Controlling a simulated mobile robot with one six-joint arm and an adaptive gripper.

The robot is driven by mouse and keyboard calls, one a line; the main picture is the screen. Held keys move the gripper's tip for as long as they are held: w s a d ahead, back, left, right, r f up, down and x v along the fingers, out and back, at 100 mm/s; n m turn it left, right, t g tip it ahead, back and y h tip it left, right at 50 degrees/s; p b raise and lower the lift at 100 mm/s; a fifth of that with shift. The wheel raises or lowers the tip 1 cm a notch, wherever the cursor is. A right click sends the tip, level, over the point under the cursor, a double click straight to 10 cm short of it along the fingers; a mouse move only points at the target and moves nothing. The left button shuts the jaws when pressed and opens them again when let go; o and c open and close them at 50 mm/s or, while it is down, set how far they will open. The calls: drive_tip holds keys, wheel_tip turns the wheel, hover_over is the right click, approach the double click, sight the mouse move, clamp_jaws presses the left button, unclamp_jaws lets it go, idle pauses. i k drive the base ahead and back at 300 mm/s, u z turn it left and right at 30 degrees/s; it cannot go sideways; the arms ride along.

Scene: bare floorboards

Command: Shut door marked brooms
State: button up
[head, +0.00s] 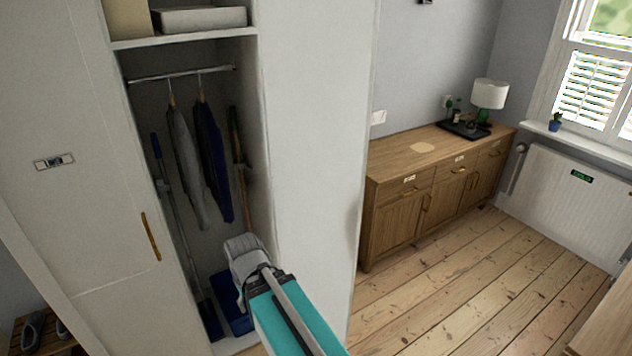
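A tall white wardrobe stands at the left with one bay open. A flat white door (85,215) covers its left part, with a small plate (54,162) too small to read and a wooden bar handle (151,236) near its right edge. A broad plain white panel (312,140) stands right of the opening; I cannot tell whether it is a swung-open door or the wardrobe's side. My grey gripper (243,257) is in front of the lower opening, away from the handle. Its fingertips are not clear, and I cannot tell whether it is open.
In the bay, jackets (209,155) hang from a rail, with long-handled tools and a blue item (236,318) below. A wooden sideboard (400,215) with a lamp (490,94) stands right, and a radiator (570,195) under the window. The floorboards (470,290) between are clear.

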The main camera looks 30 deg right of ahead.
sight(319, 61)
drive_tip(key=k, duration=0.3)
drive_tip(key=z, duration=1.9)
drive_tip(key=i, duration=2.35)
